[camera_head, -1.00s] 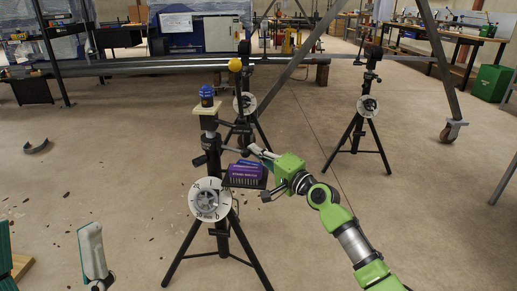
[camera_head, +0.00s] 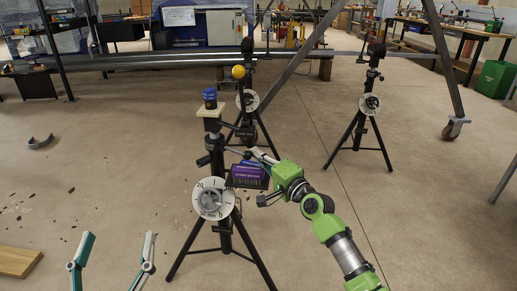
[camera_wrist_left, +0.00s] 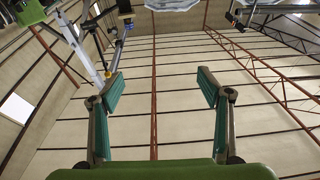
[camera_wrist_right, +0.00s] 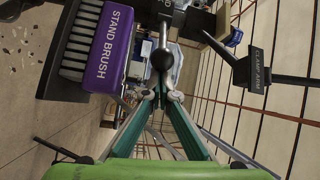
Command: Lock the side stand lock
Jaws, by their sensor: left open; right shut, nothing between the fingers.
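The nearest pipe stand (camera_head: 221,240) is a black tripod with a white dial (camera_head: 213,199). I cannot make out a part labelled as the side stand lock. A lever with a dark ball knob (camera_wrist_right: 163,58) shows just beyond my right fingertips in the right wrist view; I cannot tell whether they touch. My right gripper (camera_wrist_right: 157,94) is shut and empty, beside the upper stand; in the head view its tip (camera_head: 258,152) is partly hidden behind the brush. My left gripper (camera_head: 119,236) is open and empty at lower left, also open in the left wrist view (camera_wrist_left: 160,75).
A purple stand brush (camera_head: 248,174) sits at the stand beside my right gripper. A clamp arm (camera_wrist_right: 258,75) projects in the right wrist view. Two more tripods stand behind, one at right (camera_head: 369,105). A wooden board (camera_head: 17,262) is at lower left. Floor between is open.

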